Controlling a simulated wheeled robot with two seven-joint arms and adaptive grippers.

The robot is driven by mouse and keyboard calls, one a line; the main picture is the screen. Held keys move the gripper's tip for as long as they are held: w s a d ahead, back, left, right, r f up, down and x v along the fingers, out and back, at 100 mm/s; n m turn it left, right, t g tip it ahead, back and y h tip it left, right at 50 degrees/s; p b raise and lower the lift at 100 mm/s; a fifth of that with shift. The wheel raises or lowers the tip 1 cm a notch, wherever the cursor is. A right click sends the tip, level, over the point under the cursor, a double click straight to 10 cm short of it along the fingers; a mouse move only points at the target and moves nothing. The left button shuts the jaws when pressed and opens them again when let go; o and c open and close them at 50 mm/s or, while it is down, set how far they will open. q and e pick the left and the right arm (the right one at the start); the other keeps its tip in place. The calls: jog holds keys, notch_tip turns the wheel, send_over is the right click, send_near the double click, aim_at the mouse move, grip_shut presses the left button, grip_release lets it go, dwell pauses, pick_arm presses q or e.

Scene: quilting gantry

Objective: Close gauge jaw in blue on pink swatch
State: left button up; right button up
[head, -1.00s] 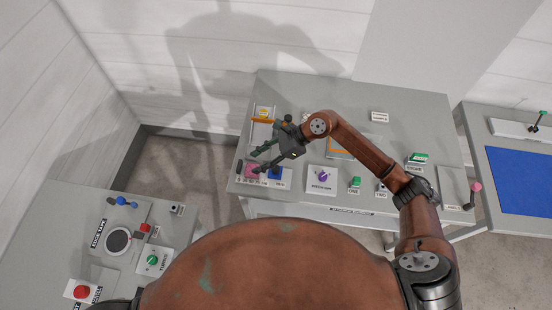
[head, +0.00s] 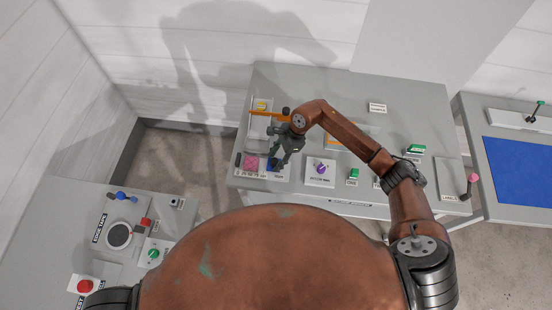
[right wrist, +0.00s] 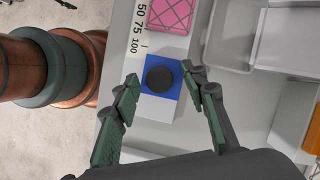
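The blue gauge jaw (right wrist: 151,98) has a round black knob on top and sits on a pale slide in the right wrist view. In the head view it is mostly hidden behind my right gripper. The pink swatch (right wrist: 172,14), with a crosshatch pattern, lies beyond the jaw with a narrow gap between them; it also shows in the head view (head: 251,162). My right gripper (right wrist: 160,75) is open, with one green-padded finger on each side of the blue jaw. Whether the fingers touch it I cannot tell. My left gripper is out of view.
A printed scale (right wrist: 139,30) runs beside the swatch. A grey tray (right wrist: 222,40) lies to the right of it in the wrist view. An orange bar (head: 265,114) stands behind the gripper; a purple knob panel (head: 320,179) is to its right.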

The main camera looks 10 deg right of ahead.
jog(key=c, duration=0.9)
jog(key=shift+o, duration=0.2)
jog(key=a+b, duration=0.2)
jog(key=w+a+b, duration=0.1)
jog(key=a+b, duration=0.1)
jog(key=shift+w+a+f, duration=0.15)
jog(key=shift+a, duration=0.4)
jog(key=o, duration=0.9)
jog(key=shift+c, duration=0.2)
